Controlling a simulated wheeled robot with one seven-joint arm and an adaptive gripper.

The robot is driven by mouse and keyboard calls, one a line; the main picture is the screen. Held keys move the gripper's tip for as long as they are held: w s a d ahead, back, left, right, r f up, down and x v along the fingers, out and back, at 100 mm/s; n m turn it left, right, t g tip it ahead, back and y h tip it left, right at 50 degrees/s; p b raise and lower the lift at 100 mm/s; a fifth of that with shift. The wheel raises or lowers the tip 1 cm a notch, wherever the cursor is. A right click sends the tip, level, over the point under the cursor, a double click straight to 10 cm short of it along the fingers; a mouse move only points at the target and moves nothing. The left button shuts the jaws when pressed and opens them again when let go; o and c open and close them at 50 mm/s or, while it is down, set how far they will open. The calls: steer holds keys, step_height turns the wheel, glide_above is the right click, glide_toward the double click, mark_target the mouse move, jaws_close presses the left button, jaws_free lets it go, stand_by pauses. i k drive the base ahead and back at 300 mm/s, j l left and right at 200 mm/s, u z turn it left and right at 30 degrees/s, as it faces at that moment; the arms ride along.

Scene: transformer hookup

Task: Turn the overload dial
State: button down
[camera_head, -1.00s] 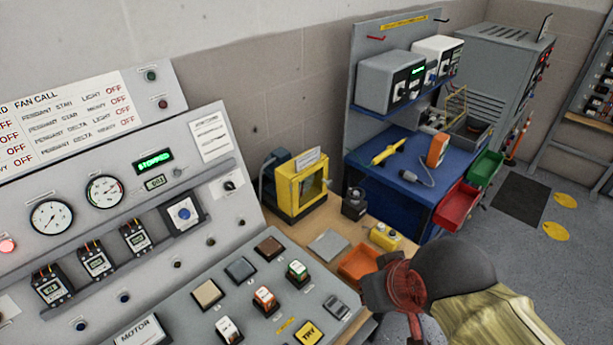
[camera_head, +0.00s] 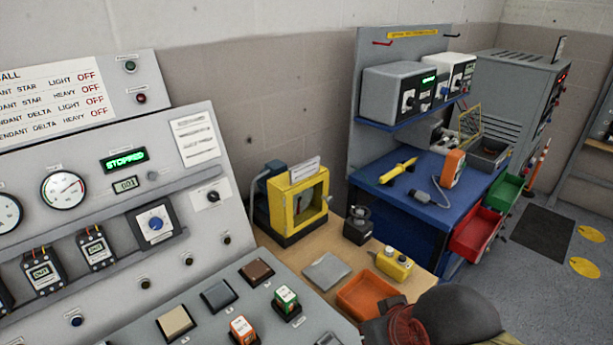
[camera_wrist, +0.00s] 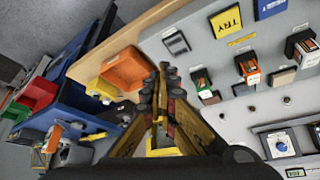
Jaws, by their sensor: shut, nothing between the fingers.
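A blue round dial with a white pointer mark (camera_head: 156,224) sits in a square dark-framed plate on the sloping grey panel. It is probably the overload dial, but its label is too small to read. It also shows in the wrist view (camera_wrist: 281,147) at the lower right. My gripper (camera_wrist: 168,85) is shut and empty, its fingers together in the middle of the wrist view. It is well apart from the dial, near the orange tray. In the head view only part of my arm and wrist shows at the bottom right.
A smaller black knob (camera_head: 213,197) is right of the dial, relays (camera_head: 95,250) left of it. The console below carries several raised buttons (camera_head: 286,299). A yellow box (camera_head: 297,203), orange tray (camera_head: 367,294) and yellow pendant (camera_head: 394,264) stand on the wooden bench.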

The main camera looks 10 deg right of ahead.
mark_target(155, 223)
steer(key=j+z, duration=0.35)
steer(key=k+j+z, duration=0.15)
steer(key=j+z, duration=0.2)
steer(key=j, duration=0.2)
